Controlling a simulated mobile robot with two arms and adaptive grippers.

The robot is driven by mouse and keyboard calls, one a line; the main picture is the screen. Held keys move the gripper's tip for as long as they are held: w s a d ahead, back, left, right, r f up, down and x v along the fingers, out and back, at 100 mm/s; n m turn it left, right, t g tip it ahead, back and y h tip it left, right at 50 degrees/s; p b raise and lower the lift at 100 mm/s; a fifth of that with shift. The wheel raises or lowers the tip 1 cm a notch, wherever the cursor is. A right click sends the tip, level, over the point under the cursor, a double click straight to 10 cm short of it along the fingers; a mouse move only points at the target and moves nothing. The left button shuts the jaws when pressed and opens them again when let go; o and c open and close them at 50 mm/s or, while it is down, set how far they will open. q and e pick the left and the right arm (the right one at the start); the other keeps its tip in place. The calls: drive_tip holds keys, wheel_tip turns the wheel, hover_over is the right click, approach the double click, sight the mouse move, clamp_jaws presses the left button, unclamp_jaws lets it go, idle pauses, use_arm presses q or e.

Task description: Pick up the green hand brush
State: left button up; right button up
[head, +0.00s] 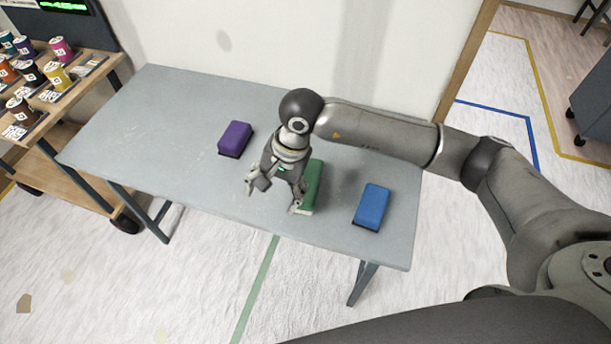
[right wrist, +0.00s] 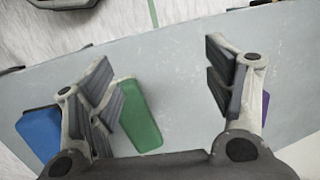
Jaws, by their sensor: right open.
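The green hand brush (head: 314,183) lies on the grey table, partly hidden behind my right gripper (head: 273,198) in the head view. The gripper is open and empty, with its fingers pointing down at the table to the left of the brush. In the right wrist view the green brush (right wrist: 140,118) shows between the spread fingers of the gripper (right wrist: 160,65), close to the left finger, which covers part of its edge. I cannot tell whether that finger touches it. My left gripper is not in view.
A purple brush (head: 235,137) lies on the table (head: 140,112) to the left, and a blue brush (head: 372,205) lies to the right. The table's left part is clear. A wooden rack (head: 62,165) with several spools stands at the left. A white wall (head: 270,45) rises behind.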

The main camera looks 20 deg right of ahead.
drive_tip(key=w+d+h, duration=0.1)
drive_tip(key=d, duration=0.1)
drive_tip(key=w+d+h, duration=0.1)
drive_tip(key=w+d, duration=0.1)
drive_tip(key=d, duration=0.1)
drive_tip(key=w+d+n+t+h, duration=0.1)
drive_tip(key=d, duration=0.2)
drive_tip(key=shift+w+r+h, duration=0.3)
drive_tip(key=shift+h, duration=0.1)
drive_tip(key=p, duration=0.1)
hover_over(309, 179)
drive_tip(key=s, duration=0.1)
drive_tip(key=f, duration=0.4)
drive_tip(key=shift+s+a+f, duration=0.15)
drive_tip(key=shift+a, duration=0.2)
drive_tip(key=f, duration=0.1)
drive_tip(key=f+p, duration=0.1)
drive_tip(key=f, duration=0.1)
drive_tip(key=w+f+p, duration=0.1)
drive_tip(key=f, duration=0.1)
drive_tip(key=shift+d, duration=0.3)
drive_tip(key=shift+w+f, duration=0.15)
drive_tip(key=shift+f, duration=0.3)
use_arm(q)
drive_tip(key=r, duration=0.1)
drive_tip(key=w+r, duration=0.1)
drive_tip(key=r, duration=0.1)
use_arm(e)
drive_tip(key=c, duration=1.2)
